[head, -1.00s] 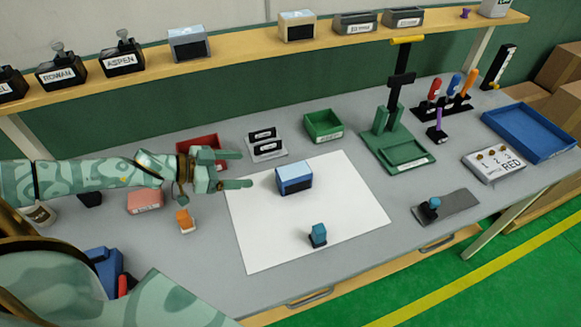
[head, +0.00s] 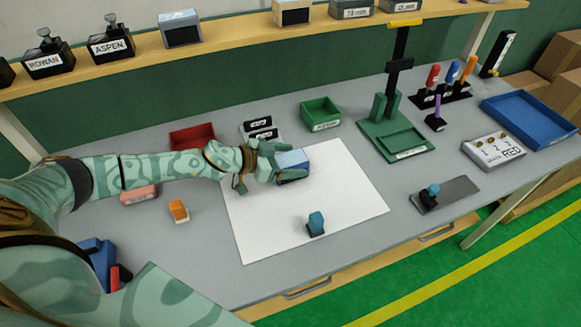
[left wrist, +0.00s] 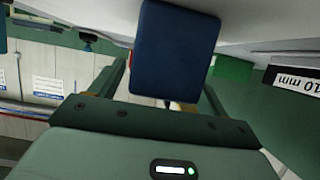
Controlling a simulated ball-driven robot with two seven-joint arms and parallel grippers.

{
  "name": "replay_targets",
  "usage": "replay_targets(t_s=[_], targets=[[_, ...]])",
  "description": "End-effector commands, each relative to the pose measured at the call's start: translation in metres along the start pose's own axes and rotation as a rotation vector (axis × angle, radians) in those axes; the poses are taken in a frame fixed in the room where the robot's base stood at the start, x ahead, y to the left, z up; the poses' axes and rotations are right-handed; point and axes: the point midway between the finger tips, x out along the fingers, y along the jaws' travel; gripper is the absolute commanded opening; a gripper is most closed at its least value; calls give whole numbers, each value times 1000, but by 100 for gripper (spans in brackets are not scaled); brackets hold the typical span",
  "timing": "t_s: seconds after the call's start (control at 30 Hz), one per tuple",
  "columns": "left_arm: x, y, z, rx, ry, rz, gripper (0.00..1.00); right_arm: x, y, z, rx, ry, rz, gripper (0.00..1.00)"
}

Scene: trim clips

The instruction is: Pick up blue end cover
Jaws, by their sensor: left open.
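The blue end cover (head: 293,161) is a block with a light blue top on the white sheet (head: 345,205). In the head view my left gripper (head: 276,169) reaches it from the left and hides its left part. In the left wrist view a dark blue face (left wrist: 175,52) stands between the two spread fingers. My left gripper is open around the block; I cannot tell whether either finger touches it. My right gripper is not in view.
A small teal-blue piece with a dark base (head: 316,224) stands nearer on the sheet. A green bin (head: 321,114), a black-labelled rack (head: 261,133) and a red tray (head: 192,137) are behind. An orange piece (head: 178,210) is at left. The sheet's right side is clear.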

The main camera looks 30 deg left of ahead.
Motion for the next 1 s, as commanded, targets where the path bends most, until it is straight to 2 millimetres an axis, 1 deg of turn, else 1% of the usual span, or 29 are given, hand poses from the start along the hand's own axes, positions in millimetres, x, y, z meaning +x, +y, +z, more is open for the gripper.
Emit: replay_targets(t_s=[0.07, 0.23, 0.27, 0.3, 0.37, 0.4, 0.43, 0.47, 0.77, 0.87, 0.97, 1.0], targets=[[4, 0, 0, 1, -1, -1, 76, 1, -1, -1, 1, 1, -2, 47], [4, 0, 0, 0, -1, -1, 76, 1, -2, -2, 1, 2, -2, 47], [4, 0, 0, 0, -1, 0, 74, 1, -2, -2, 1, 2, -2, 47], [4, 0, 0, 0, -1, 0, 62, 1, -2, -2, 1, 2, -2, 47], [4, 0, 0, 0, -1, 0, 46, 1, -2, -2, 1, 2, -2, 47], [4, 0, 0, 0, -1, 0, 35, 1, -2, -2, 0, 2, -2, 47], [4, 0, 0, 0, -1, 0, 26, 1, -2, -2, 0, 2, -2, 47], [4, 0, 0, 0, -1, 0, 25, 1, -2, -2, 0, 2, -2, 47], [3, 0, -2, 1, 0, 0, 25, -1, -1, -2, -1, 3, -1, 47], [0, 0, -10, 1, 1, 0, 25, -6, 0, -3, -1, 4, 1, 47], [-6, -1, -25, 4, 2, 0, 25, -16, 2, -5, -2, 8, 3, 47], [-9, -1, -33, 4, 3, -1, 25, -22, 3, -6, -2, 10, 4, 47]])
